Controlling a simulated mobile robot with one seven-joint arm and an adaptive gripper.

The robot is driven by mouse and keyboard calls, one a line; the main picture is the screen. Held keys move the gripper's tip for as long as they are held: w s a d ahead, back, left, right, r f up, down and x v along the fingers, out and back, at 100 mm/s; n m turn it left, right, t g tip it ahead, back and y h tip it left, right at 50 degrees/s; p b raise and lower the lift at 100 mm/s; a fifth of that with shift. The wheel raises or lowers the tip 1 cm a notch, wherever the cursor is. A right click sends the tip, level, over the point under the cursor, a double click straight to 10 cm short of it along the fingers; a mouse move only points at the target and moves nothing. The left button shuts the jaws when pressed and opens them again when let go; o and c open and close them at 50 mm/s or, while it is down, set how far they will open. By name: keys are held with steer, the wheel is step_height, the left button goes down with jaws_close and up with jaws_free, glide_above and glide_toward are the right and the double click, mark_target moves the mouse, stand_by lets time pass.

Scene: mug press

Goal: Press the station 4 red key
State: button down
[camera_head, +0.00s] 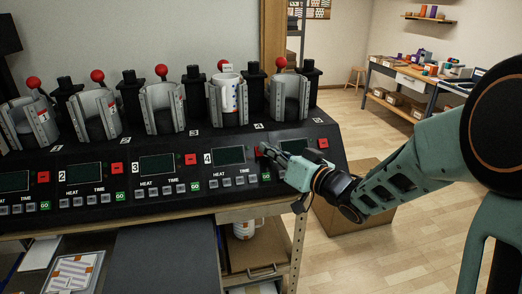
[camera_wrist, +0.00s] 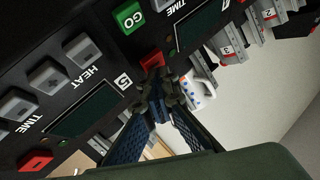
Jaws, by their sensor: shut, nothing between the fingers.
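The station 4 red key (camera_head: 259,152) sits right of the station 4 display (camera_head: 230,156) on the black sloping panel, partly hidden by my fingers. In the wrist view the red key (camera_wrist: 151,59) shows just beyond my fingertips, beside the number 5 label (camera_wrist: 123,82). My gripper (camera_head: 266,150) is shut and empty, its tips at the key. The closed fingertips also show in the wrist view (camera_wrist: 156,82). I cannot tell whether they touch the key.
The station 4 green GO key (camera_head: 267,178) lies below the red key. The station 5 red key (camera_head: 323,143) is to the right. A spotted mug (camera_head: 228,92) stands in the press behind station 4. A cardboard box (camera_head: 350,225) is on the floor below my arm.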

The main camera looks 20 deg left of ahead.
steer(key=shift+s+d+r, duration=0.2)
steer(key=shift+s+r, duration=0.15)
steer(key=s+d+r+p, duration=0.1)
steer(key=s+r+p, duration=0.1)
steer(key=s+d+r+p, duration=0.1)
steer(key=r, duration=0.1)
steer(key=shift+s+d+p, duration=0.15)
steer(key=shift+s+p, duration=0.2)
steer(key=shift+p, duration=0.05)
stand_by(0.4)
